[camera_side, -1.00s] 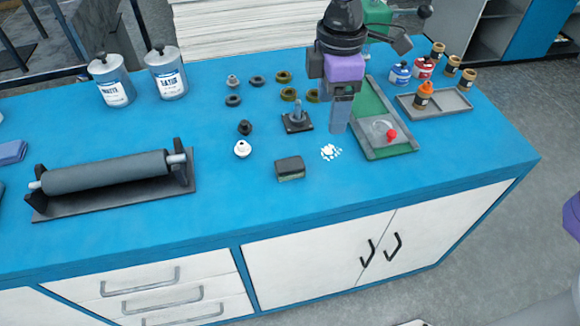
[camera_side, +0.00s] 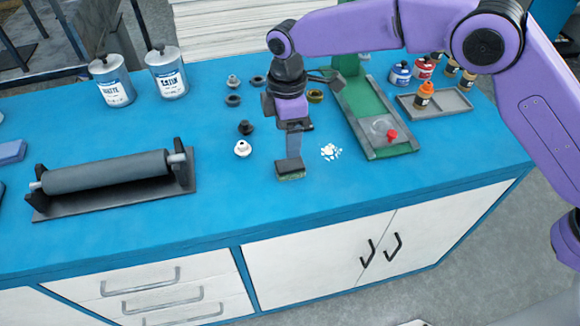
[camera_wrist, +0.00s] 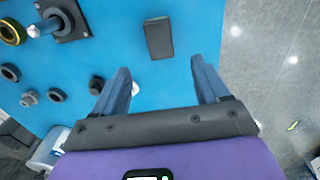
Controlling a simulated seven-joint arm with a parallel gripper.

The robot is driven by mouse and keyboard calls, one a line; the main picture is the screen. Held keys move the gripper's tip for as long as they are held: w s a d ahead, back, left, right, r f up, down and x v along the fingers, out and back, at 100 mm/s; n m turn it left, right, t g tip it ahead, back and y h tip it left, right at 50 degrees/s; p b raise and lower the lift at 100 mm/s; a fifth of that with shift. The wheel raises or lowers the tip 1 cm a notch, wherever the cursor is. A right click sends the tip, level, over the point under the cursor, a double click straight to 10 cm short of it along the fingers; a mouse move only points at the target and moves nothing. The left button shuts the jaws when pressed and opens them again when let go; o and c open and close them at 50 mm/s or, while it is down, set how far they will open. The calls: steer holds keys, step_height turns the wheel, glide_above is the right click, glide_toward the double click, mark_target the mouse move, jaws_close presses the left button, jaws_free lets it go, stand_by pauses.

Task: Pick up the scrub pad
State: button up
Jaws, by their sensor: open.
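The scrub pad (camera_side: 290,169) is a small dark block with a greenish lower layer, lying on the blue bench top. In the wrist view the dark scrub pad (camera_wrist: 159,38) lies ahead of the fingertips, between their lines. My gripper (camera_side: 293,150) is above and just behind the pad in the side view, pointing down, and overlaps its back edge there. In the wrist view my gripper (camera_wrist: 160,72) has its two blue-grey fingers spread, with nothing between them. I cannot tell the exact height of the fingertips above the pad.
A white splatter (camera_side: 331,152) lies right of the pad. A green-based tray (camera_side: 372,120) stands further right. A white knob (camera_side: 242,148) and a dark one (camera_side: 245,127) stand left. A roller (camera_side: 105,172) on a stand is far left. The bench front of the pad is clear.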

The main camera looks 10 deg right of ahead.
glide_above(290, 164)
steer(key=f, duration=0.5)
steer(key=shift+a+f, duration=0.15)
steer(key=shift+a, duration=0.1)
steer(key=shift+d+f, duration=0.15)
steer(key=shift+f, duration=1.15)
steer(key=shift+d+f, duration=0.1)
steer(key=shift+f, duration=1.15)
steer(key=c, duration=1.1)
